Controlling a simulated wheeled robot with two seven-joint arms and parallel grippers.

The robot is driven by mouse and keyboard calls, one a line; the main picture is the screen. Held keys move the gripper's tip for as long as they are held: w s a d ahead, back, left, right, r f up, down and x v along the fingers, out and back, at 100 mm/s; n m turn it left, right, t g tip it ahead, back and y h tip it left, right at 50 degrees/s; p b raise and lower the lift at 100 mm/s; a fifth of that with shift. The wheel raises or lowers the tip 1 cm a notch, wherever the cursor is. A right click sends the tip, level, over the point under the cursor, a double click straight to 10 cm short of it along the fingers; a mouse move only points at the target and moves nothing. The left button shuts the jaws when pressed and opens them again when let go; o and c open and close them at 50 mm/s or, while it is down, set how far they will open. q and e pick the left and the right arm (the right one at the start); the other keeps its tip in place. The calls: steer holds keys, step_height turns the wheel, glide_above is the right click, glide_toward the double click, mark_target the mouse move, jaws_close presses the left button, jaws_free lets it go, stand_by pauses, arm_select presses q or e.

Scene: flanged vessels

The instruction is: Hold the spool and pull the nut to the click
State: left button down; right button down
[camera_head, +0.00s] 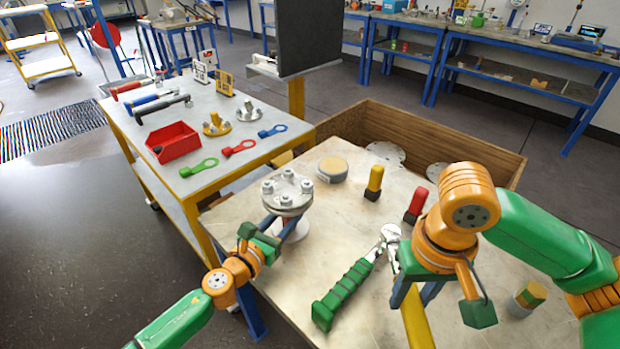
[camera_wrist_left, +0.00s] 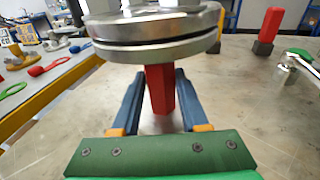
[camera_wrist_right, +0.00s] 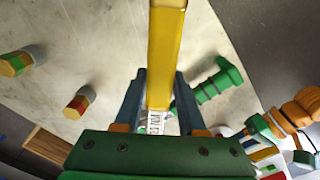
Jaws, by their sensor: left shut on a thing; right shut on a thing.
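My left gripper (camera_head: 268,226) is shut on the spool's red neck (camera_wrist_left: 160,88), just below the flange, which hides the neck's top. My right gripper (camera_head: 412,292) is shut on a yellow bar (camera_wrist_right: 166,55) right of the spool. The bar also shows in the head view (camera_head: 416,325). A wrench with a ribbed green handle (camera_head: 343,297) and a chrome head lies between the grippers. Its join to the bar, if any, is hidden.
Yellow (camera_head: 374,181) and red (camera_head: 417,203) posts and a round tan-topped block (camera_head: 333,169) stand behind. A wooden bin (camera_head: 440,137) borders the far table edge. A side bench holds a red tray (camera_head: 173,142) and tools. Another small block (camera_head: 527,297) stands at right.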

stand_by(0.7)
steer(key=w+a+r+n, duration=0.5)
steer(key=w+a+r, duration=0.65)
steer(key=r, duration=0.25)
steer(key=f, duration=0.4)
steer(key=shift+w+d+f, duration=0.1)
steer(key=shift+d+f, duration=0.1)
steer(key=shift+d, duration=0.2)
steer(key=shift+f, duration=1.2)
